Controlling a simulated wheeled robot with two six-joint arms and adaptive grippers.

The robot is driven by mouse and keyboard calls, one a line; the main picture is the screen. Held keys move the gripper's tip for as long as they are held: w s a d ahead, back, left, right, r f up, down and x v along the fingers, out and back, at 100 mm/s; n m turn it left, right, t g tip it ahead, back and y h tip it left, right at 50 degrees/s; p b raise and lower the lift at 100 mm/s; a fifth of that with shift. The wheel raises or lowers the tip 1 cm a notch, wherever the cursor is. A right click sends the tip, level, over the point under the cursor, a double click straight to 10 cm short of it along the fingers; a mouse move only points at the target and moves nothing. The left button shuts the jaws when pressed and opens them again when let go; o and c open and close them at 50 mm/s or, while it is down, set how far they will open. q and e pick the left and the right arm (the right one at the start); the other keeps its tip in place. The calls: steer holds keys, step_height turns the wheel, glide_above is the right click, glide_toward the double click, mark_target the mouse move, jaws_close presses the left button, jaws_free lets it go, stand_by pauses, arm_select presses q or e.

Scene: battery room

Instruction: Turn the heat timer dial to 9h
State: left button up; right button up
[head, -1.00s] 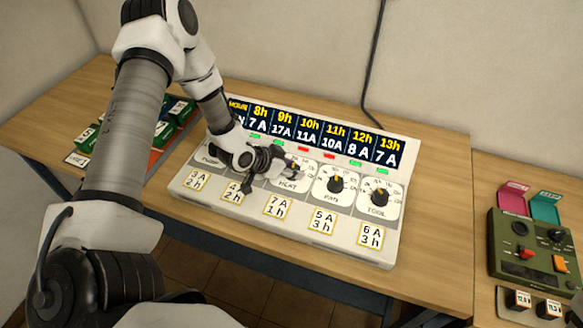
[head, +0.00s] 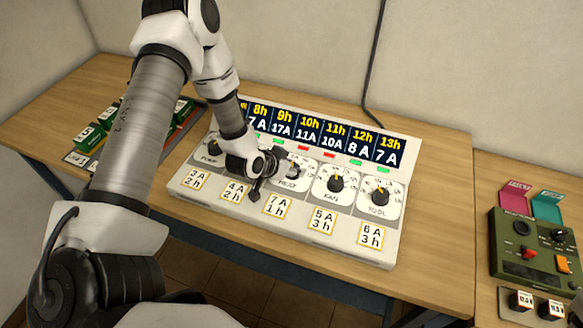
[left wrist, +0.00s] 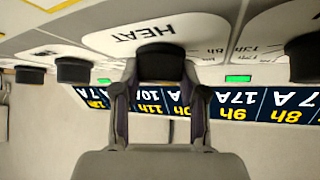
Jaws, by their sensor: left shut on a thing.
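The HEAT dial is a dark knob on a white plate, on the sloping white panel (head: 210,188). In the left wrist view, which is upside down, the HEAT knob (left wrist: 160,64) sits between the two fingers of my left gripper (left wrist: 160,88), which is shut on it. In the head view my left gripper (head: 276,168) reaches the HEAT plate (head: 289,186) from the left and partly covers the dial. The dial's pointer cannot be read clearly. A display strip (head: 321,131) above shows hours from 8h to 13h with amp values. My right gripper is not in view.
The FAN dial (head: 335,184) and TOOL dial (head: 379,196) stand right of HEAT; the PUMP dial (head: 213,148) is to the left. Small green and red lights line the display. A green control box (head: 530,250) is at far right, green blocks (head: 88,138) at left.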

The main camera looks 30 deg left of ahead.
arm_select(q)
steer(key=shift+n+y+b, duration=0.6)
steer(key=shift+n+y, duration=0.6)
steer(key=shift+n, duration=0.3)
steer(key=o, duration=0.9)
steer(key=shift+c, duration=0.2)
steer(key=shift+o, duration=1.4)
steer(key=shift+w, duration=0.1)
steer(key=shift+w+f, duration=0.1)
steer(key=v, duration=0.7)
steer(key=shift+s+d, duration=0.1)
steer(key=shift+s, duration=0.15)
steer(key=shift+w, duration=0.1)
